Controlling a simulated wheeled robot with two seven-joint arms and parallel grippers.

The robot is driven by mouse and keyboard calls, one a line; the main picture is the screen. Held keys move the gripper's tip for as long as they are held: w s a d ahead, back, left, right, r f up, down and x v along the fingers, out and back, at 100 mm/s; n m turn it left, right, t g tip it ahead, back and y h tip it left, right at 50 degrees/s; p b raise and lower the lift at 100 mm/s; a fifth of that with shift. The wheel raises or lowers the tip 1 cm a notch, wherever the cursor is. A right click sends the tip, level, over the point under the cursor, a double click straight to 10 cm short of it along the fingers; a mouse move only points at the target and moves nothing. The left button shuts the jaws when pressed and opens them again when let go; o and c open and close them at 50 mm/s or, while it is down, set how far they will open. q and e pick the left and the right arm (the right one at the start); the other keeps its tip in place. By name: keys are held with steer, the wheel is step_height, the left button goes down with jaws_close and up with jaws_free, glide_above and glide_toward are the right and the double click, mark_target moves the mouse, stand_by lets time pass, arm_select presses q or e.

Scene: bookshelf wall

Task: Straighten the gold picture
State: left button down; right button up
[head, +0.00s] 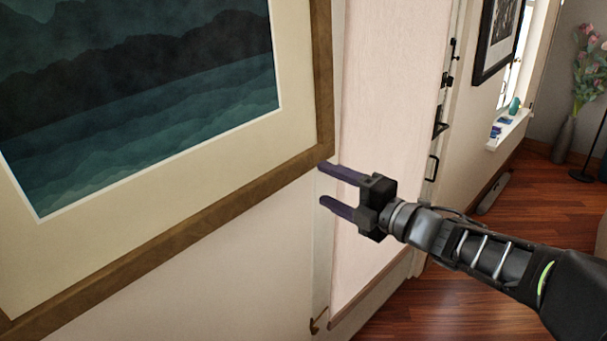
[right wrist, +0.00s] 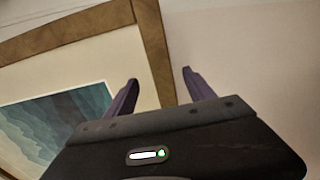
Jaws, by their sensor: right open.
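The gold picture has a brown-gold frame (head: 200,226), a cream mat and a dark teal landscape; it hangs on the wall at the left of the head view, cut off by the picture's edges. Its lower edge slopes up to the right, so it looks tilted in this view. My right gripper (head: 323,184) is open at the frame's lower right corner, with the upper finger close to the corner and the lower finger below it. In the right wrist view, a frame side (right wrist: 154,50) shows between the two open fingers (right wrist: 160,82). I cannot tell whether they touch it. My left gripper is not in view.
A pale door (head: 385,130) with dark metal fittings is just right of the picture. Farther right are another dark-framed picture (head: 497,40), a window sill (head: 508,130) and a vase of flowers (head: 563,140). Wooden floor (head: 540,205) lies below.

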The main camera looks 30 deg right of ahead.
mark_target(296, 171)
steer(key=p+x, duration=0.1)
steer(key=x, duration=0.6)
steer(key=shift+w+a+f, duration=0.1)
steer(key=shift+w, duration=0.15)
steer(key=shift+c, duration=0.4)
jaws_close()
stand_by(0.3)
